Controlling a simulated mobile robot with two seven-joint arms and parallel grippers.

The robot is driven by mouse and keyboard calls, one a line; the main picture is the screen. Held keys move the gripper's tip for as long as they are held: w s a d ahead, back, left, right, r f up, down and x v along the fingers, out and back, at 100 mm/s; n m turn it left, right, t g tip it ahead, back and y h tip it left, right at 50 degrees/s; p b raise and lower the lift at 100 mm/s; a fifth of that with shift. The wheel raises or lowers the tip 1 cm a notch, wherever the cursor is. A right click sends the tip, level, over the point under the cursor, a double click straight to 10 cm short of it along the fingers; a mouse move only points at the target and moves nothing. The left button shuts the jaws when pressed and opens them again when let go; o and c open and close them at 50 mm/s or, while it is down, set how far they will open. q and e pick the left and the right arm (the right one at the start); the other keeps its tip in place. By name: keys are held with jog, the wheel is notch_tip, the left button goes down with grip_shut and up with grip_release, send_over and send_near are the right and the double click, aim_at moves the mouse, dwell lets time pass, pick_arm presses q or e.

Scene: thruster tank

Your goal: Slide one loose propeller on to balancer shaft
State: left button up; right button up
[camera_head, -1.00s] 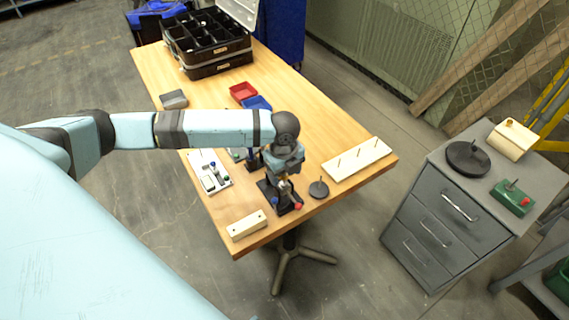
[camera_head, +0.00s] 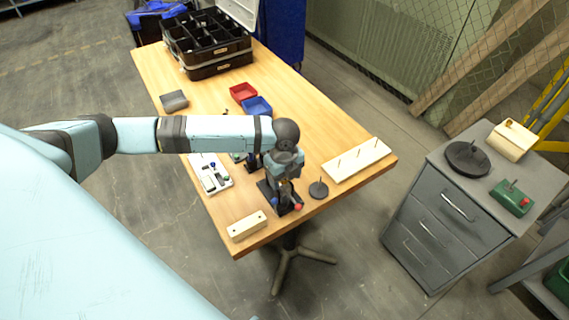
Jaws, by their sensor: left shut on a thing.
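My left gripper (camera_head: 288,196) points down over a black stand (camera_head: 268,190) near the front corner of the wooden table. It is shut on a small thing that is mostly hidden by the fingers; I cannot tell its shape. A red knob (camera_head: 298,207) and a blue knob (camera_head: 274,202) show at the stand's front edge, close to the fingertips. No shaft on this stand shows clearly behind the gripper. A dark round disc with an upright pin (camera_head: 318,189) stands just right of it. I cannot make out a loose propeller. My right gripper is not in view.
A pale board with upright pins (camera_head: 356,160) lies right. A pale block (camera_head: 247,226) is at the front edge, a white tray (camera_head: 210,174) left. Red (camera_head: 242,92) and blue (camera_head: 257,106) bins and a black case (camera_head: 208,45) are farther back. A grey cabinet (camera_head: 440,215) stands right.

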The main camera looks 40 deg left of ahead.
pick_arm(q)
jog(key=shift+f, duration=0.4)
jog(key=o, duration=1)
jog(key=shift+r, duration=0.25)
notch_tip(320, 180, up, 17)
jog(key=p, duration=0.5)
jog(key=shift+r+p, duration=0.15)
jog(key=shift+p, duration=0.2)
jog(key=shift+s, duration=0.1)
